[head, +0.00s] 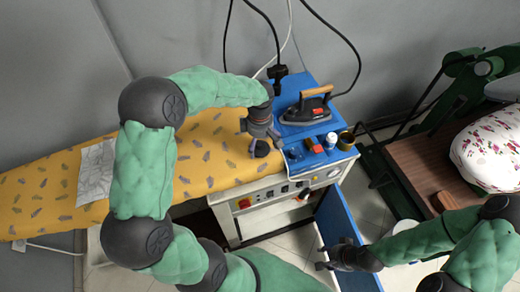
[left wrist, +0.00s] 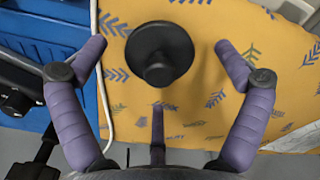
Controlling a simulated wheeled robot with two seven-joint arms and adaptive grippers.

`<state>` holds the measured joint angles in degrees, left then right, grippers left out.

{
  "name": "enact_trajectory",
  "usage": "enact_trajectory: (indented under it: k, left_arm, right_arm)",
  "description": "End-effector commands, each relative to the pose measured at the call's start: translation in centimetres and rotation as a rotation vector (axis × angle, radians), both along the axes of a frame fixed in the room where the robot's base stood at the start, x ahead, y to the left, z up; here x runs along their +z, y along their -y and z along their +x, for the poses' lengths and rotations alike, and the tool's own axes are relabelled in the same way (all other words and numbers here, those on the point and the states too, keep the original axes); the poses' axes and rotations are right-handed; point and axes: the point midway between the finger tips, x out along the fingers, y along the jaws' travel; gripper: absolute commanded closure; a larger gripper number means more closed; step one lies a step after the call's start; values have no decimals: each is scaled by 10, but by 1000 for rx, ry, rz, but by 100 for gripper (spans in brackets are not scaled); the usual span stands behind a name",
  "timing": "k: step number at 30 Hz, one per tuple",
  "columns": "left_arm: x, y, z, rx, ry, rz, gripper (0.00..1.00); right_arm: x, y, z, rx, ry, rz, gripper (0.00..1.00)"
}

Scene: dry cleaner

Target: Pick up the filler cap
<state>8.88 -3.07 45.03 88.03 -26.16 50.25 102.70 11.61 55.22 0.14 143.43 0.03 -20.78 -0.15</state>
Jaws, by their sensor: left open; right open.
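The filler cap (left wrist: 160,54) is a dark round cap with a raised knob, lying on the yellow patterned ironing board. In the head view it is the small dark shape (head: 261,148) near the board's right end. My left gripper (head: 262,142) is above it, pointing down. In the left wrist view its purple fingers (left wrist: 163,72) are spread wide, one on each side of the cap, with gaps between. My right gripper (head: 332,258) is at the lower right by the blue door, open and empty.
A paper sheet (head: 97,170) lies on the board's left. A blue door (head: 340,222) hangs open below. Cables hang behind.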

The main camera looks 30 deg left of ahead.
Motion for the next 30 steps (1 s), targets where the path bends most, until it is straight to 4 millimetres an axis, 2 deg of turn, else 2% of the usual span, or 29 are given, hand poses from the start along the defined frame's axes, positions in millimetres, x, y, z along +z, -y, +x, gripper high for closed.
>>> enact_trajectory:
  k: [3, 10, 15, 17, 30]
  left_arm:
    - [-13, 0, 0, 1, 0, 1, 1]
    - [-14, 0, 1, 0, 1, 0, 1]
    - [-14, 0, 0, 0, 1, 0, 49]
    - [-14, 0, 0, 0, 1, 0, 63]
    - [-12, 0, 0, -1, -1, 0, 64]
  right_arm:
    - [-4, 0, 0, 0, 0, 0, 49]
    - [-3, 0, 0, 0, 0, 0, 49]
    - [-3, 0, 0, 0, 0, 0, 49]
    - [-3, 0, 0, 0, 0, 0, 49]
    - [-2, 0, 0, 0, 0, 0, 49]
